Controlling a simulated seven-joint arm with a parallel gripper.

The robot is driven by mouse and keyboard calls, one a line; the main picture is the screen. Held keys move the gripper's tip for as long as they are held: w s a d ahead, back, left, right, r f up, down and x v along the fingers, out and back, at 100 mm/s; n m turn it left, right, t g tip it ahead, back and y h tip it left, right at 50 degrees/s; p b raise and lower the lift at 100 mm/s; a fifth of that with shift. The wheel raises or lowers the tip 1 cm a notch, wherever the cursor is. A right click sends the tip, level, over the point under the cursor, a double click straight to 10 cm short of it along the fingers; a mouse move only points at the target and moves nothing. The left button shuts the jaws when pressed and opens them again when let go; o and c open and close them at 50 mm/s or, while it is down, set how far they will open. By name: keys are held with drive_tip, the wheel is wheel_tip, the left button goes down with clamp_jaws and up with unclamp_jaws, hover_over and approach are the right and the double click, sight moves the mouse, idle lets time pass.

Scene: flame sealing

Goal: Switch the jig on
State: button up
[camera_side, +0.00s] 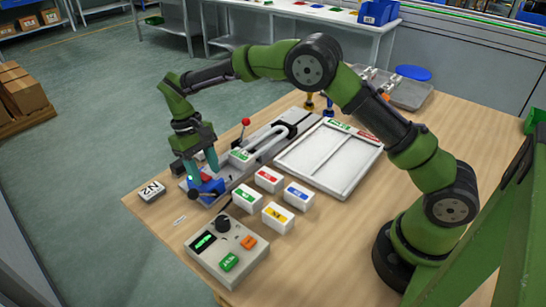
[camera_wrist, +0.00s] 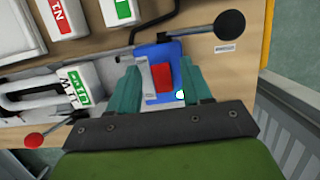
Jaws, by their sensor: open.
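The jig (camera_side: 258,148) is a long grey rail on the table with a blue block (camera_side: 213,187) at its near left end. A red piece (camera_side: 205,177) sits on the blue block; in the wrist view the red piece (camera_wrist: 161,78) lies between my fingers on the blue block (camera_wrist: 150,53). A small pale green-white spot (camera_wrist: 180,95) shows beside it. My gripper (camera_side: 201,168) is open, pointing down over this end, with teal fingers on either side of the red piece. In the wrist view my gripper (camera_wrist: 162,84) holds nothing. Contact with the block cannot be told.
A red-ball lever (camera_side: 246,122) rises by the rail; a black-ball lever (camera_side: 222,223) reaches towards the control box (camera_side: 228,250). Several white labelled blocks (camera_side: 269,179) stand beside the jig. A white tray (camera_side: 330,158) lies behind them.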

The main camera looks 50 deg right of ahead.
drive_tip(key=v, duration=1.2)
drive_tip(key=s+d+r+m+t, duration=0.1)
drive_tip(key=s+d+r+t, duration=0.1)
drive_tip(key=s, duration=0.7)
drive_tip(key=s+d+r+m+t+y, duration=0.1)
drive_tip(key=s+d+t, duration=0.3)
drive_tip(key=s, duration=0.5)
drive_tip(key=s+d+r+m+t+y, duration=0.1)
drive_tip(key=s+d+r+m+t, duration=0.1)
drive_tip(key=s, duration=0.7)
drive_tip(key=shift+s+d+r+t, duration=0.4)
drive_tip(key=shift+d+r+t, duration=0.25)
drive_tip(key=shift+d+t, duration=0.5)
